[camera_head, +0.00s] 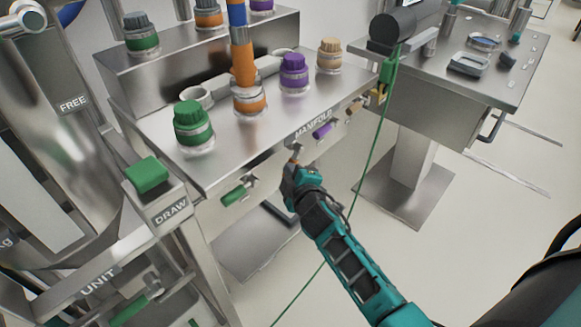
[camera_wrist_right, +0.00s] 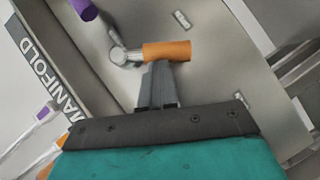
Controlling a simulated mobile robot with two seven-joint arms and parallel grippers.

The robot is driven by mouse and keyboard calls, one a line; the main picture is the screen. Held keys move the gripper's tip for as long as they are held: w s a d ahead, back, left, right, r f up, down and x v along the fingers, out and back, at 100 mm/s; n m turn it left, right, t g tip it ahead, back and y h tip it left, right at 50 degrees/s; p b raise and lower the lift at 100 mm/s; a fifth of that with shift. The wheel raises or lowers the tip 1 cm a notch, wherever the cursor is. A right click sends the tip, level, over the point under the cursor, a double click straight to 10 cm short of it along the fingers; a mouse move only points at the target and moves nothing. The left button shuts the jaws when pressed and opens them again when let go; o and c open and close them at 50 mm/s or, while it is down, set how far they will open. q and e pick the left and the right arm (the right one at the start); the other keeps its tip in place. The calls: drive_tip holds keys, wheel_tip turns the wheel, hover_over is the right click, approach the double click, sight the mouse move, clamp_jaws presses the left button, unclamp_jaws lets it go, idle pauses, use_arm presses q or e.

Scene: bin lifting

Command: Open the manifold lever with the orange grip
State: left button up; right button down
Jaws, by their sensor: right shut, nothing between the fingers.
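The orange lever grip (camera_wrist_right: 168,50) is on a short metal lever on the manifold's front panel, and lies crosswise in the right wrist view. In the head view only a small part of this lever (camera_head: 296,150) shows; my right gripper hides most of it. My right gripper (camera_head: 293,172) is at the lever. In the right wrist view its fingers (camera_wrist_right: 156,68) are shut together, with nothing between them, and their tips are at the grip's lower edge. I cannot tell whether they touch it. My left gripper is not in view.
A green lever (camera_head: 235,195) sits left of my gripper and a purple one (camera_head: 323,131) to the right. Capped bottles, including a green one (camera_head: 193,125), stand on the manifold top. A green cable (camera_head: 377,150) hangs at the right. A metal side table (camera_head: 440,85) stands behind.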

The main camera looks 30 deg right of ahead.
use_arm(q)
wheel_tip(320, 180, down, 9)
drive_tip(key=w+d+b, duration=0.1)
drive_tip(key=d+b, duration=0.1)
drive_tip(key=b, duration=0.9)
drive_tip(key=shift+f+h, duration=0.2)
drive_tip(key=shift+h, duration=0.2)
use_arm(e)
drive_tip(key=shift+w+d+f+n+t+h, duration=0.15)
drive_tip(key=shift+d+f+n+t+h, duration=0.25)
drive_tip(key=shift+n, duration=0.35)
drive_tip(key=shift+w+d+f+n+t+h, duration=0.1)
drive_tip(key=shift+d+f+n+t+h, duration=0.2)
drive_tip(key=shift+n+t, duration=0.4)
drive_tip(key=shift+w+d+f+n+t+h, duration=0.2)
drive_tip(key=shift+d+f+n+t, duration=0.15)
drive_tip(key=shift+n, duration=0.5)
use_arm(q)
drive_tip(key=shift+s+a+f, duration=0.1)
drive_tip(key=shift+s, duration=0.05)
use_arm(e)
drive_tip(key=shift+s+a+f, duration=0.1)
drive_tip(key=shift+s+a, duration=0.05)
drive_tip(key=shift+s, duration=0.05)
